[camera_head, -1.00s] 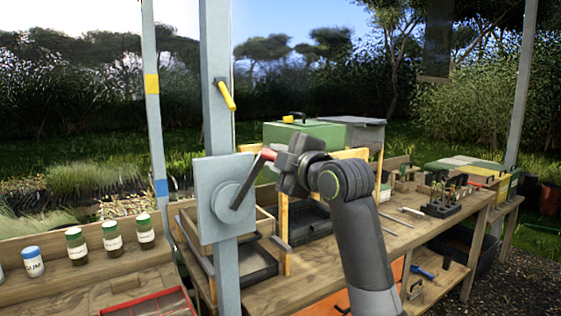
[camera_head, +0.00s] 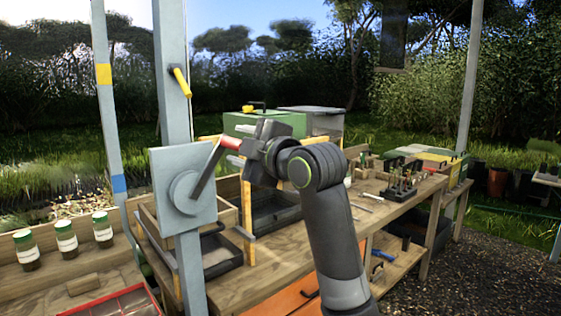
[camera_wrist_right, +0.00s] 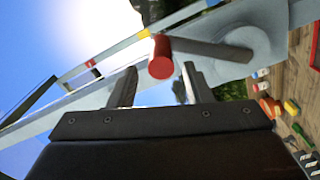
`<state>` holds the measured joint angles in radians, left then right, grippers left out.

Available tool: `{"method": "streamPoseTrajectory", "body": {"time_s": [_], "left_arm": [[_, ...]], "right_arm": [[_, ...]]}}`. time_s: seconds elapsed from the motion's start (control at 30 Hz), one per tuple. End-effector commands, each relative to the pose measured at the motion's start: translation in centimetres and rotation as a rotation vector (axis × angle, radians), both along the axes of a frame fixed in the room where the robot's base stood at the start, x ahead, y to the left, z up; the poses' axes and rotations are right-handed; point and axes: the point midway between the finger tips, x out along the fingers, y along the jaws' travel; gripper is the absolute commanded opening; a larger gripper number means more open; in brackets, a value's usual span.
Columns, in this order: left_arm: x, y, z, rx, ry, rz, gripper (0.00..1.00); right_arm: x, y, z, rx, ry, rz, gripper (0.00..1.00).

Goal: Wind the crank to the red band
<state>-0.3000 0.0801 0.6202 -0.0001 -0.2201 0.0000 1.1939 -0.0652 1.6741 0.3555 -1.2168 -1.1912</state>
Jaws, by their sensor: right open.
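The crank has a round grey hub on a square grey plate (camera_head: 168,222) fixed to a post. Its grey arm (camera_head: 205,172) slants up and right to a red handle (camera_head: 230,143). My right gripper (camera_head: 244,147) is open at the handle's end. In the right wrist view, the red handle (camera_wrist_right: 160,57) points at the camera, between the open fingertips (camera_wrist_right: 158,70), with a gap on each side. I cannot tell how deep it sits between them. A thinner post at left carries a yellow band (camera_head: 103,74) and a blue band (camera_head: 118,184). My left gripper is out of view.
A yellow lever (camera_head: 181,82) sits higher on the crank's post. Several green-lidded jars (camera_head: 66,237) and a red-rimmed tray (camera_head: 118,302) are at lower left. A wooden workbench (camera_head: 290,255) with trays and tools stands behind my right arm.

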Motion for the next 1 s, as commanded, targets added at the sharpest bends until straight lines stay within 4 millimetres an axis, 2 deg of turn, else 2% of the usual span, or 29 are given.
{"method": "streamPoseTrajectory", "body": {"time_s": [0.2,0.6,0.8,1.0], "left_arm": [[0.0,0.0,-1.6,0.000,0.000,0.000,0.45],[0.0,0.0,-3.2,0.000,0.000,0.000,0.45],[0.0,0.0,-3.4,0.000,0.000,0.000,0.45],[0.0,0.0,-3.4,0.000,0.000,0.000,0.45]], "right_arm": [[-3.5,-2.6,-0.2,0.000,-0.006,-0.002,0.45],[-9.8,-7.0,0.0,-0.002,-0.008,0.000,0.45],[-11.3,-8.0,0.1,0.001,-0.004,0.002,0.45],[-11.5,-8.1,0.1,0.000,-0.004,0.003,0.45]]}}
